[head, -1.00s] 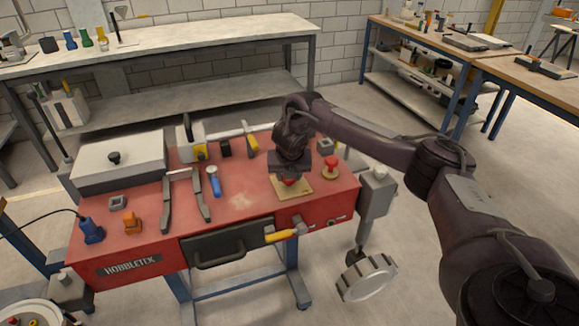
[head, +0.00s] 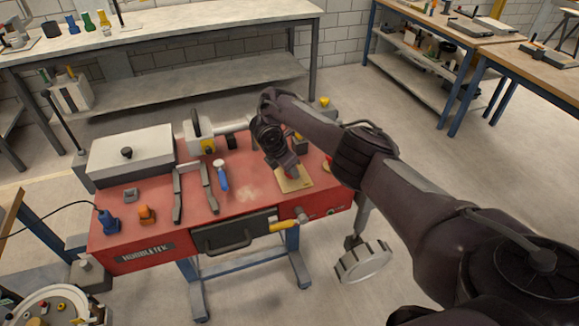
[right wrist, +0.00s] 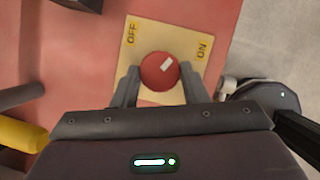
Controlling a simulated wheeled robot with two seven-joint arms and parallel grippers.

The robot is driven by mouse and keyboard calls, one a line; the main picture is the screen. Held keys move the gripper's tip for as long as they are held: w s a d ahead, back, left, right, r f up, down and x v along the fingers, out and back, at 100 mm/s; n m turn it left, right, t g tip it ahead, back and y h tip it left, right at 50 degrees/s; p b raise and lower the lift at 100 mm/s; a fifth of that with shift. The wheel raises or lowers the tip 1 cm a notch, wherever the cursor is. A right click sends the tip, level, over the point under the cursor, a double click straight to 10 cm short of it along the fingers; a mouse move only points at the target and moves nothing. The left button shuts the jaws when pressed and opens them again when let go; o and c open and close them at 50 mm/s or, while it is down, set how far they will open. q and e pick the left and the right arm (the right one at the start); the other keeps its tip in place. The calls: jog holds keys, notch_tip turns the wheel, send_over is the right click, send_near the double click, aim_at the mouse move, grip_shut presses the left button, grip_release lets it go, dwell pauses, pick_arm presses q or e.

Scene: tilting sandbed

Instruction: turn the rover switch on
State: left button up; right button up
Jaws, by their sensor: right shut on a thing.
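The rover switch is a round red knob (right wrist: 158,72) with a white mark, on a yellowish plate (right wrist: 178,38) labelled OFF at upper left and ON at upper right. The white mark points up and right, between the two labels. My right gripper (right wrist: 159,78) is shut on the knob, one finger at each side. In the head view, my right gripper (head: 289,171) reaches down over the plate (head: 297,182) and mostly hides the knob. My left gripper is not in view.
The red bench (head: 245,196) carries a grey lidded box (head: 130,155), black tongs-like tools (head: 208,187) and a blue-handled tool (head: 222,178). A yellow-handled hammer (head: 284,226) is at the front edge. A red button (head: 328,166) is mostly hidden behind my right arm.

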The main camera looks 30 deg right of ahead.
jog(key=shift+w+f+m+g+b, duration=0.15)
jog(key=shift+m+g+b, duration=0.35)
jog(key=shift+m+b, duration=1.25)
jog(key=shift+m, duration=0.15)
jog(key=shift+r+g, duration=0.2)
jog(key=shift+g, duration=0.1)
jog(key=o, duration=1)
jog(key=shift+c, duration=0.2)
jog(key=v, duration=0.7)
jog(key=shift+r, duration=0.4)
